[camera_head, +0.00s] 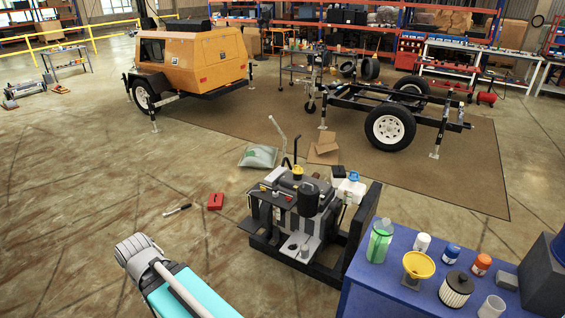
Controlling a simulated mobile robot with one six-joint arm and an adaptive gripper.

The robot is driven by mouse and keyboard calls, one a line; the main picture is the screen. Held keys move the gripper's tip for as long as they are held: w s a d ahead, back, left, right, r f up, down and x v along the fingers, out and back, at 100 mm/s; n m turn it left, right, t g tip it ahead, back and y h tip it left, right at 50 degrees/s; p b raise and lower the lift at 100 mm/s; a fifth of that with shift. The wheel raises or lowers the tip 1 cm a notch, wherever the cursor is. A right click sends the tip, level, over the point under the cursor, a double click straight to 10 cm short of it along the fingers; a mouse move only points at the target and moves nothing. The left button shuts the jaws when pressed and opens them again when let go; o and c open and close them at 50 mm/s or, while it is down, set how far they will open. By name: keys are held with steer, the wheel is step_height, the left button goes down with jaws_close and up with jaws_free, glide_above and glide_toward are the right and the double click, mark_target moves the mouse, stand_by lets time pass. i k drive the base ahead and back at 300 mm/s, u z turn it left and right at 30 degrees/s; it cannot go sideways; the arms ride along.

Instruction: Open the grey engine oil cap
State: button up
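The engine (283,209) sits on a black frame on the floor, right of centre. It is a grey and black block with a black cylinder (308,199) and a yellow part (298,172) on top. The grey engine oil cap cannot be told apart from the other grey parts at this size. Part of my turquoise and grey arm (185,293) reaches in from the bottom edge, left of the engine and apart from it. My gripper is not in view.
A blue table (358,297) at the lower right holds a green bottle (380,241), a yellow funnel (418,265), a filter (456,290) and several containers. A red box (216,201) and a tool (177,209) lie on the floor left of the engine. The left floor is mostly clear.

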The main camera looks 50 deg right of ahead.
mark_target(298, 171)
steer(key=z, duration=0.05)
steer(key=i, duration=2.55)
steer(key=z, duration=2.6)
